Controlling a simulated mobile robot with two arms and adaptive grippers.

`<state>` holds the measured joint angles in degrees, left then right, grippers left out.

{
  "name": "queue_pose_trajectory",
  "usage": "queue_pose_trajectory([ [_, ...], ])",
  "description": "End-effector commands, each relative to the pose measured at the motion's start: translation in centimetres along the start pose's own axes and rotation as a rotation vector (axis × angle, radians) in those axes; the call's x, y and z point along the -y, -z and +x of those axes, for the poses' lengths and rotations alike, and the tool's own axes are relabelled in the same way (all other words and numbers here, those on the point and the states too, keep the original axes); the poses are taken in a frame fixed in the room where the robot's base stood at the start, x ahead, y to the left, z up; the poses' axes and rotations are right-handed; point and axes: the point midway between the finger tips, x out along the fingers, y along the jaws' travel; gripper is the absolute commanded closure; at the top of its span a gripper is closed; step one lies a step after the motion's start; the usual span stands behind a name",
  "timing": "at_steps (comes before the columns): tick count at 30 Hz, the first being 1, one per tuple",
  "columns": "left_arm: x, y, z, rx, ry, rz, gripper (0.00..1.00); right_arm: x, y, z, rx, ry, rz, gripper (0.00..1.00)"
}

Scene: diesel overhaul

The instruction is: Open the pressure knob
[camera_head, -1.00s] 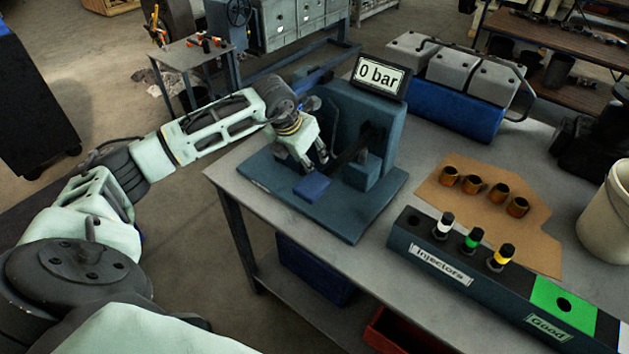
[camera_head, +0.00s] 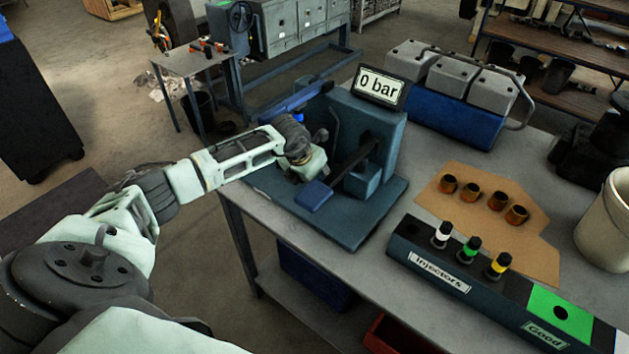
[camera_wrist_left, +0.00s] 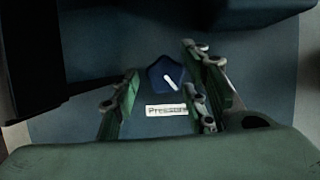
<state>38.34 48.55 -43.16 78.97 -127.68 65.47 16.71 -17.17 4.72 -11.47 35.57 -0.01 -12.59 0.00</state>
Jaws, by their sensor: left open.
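The pressure knob (camera_wrist_left: 166,75) is a small dark blue many-sided knob with a white pointer mark, above a "Pressure" label (camera_wrist_left: 167,111) in the left wrist view. My left gripper (camera_wrist_left: 163,84) is open, with its fingers on either side of the knob in that view; I cannot tell whether they touch it. In the head view my left gripper (camera_head: 306,167) is over the blue test stand (camera_head: 352,235), and its wrist hides the knob and most of the fingers. The stand's display (camera_head: 380,87) reads "0 bar". My right gripper is not in view.
A dark lever with a blue end pad (camera_head: 314,196) lies close in front of my left gripper. The injector rack (camera_head: 440,277) and brown cups on a cardboard sheet (camera_head: 470,225) are to the right. A grey-and-blue engine part (camera_head: 455,105) stands behind.

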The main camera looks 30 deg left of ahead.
Motion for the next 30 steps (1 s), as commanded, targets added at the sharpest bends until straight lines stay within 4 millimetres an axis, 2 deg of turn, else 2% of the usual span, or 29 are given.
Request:
queue_pose_trajectory([
  [2,0.0,0.0,0.0,0.0,0.0,0.0,0.61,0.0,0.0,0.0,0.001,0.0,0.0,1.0],
  [15,-0.2,0.0,-0.1,0.001,-0.004,-0.001,0.97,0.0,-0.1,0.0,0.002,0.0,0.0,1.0],
  [20,-0.2,0.0,0.0,0.001,-0.017,-0.032,0.98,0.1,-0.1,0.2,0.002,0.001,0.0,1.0],
  [30,-0.1,0.1,-0.1,0.003,-0.102,-0.23,0.98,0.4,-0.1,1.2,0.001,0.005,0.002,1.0],
])
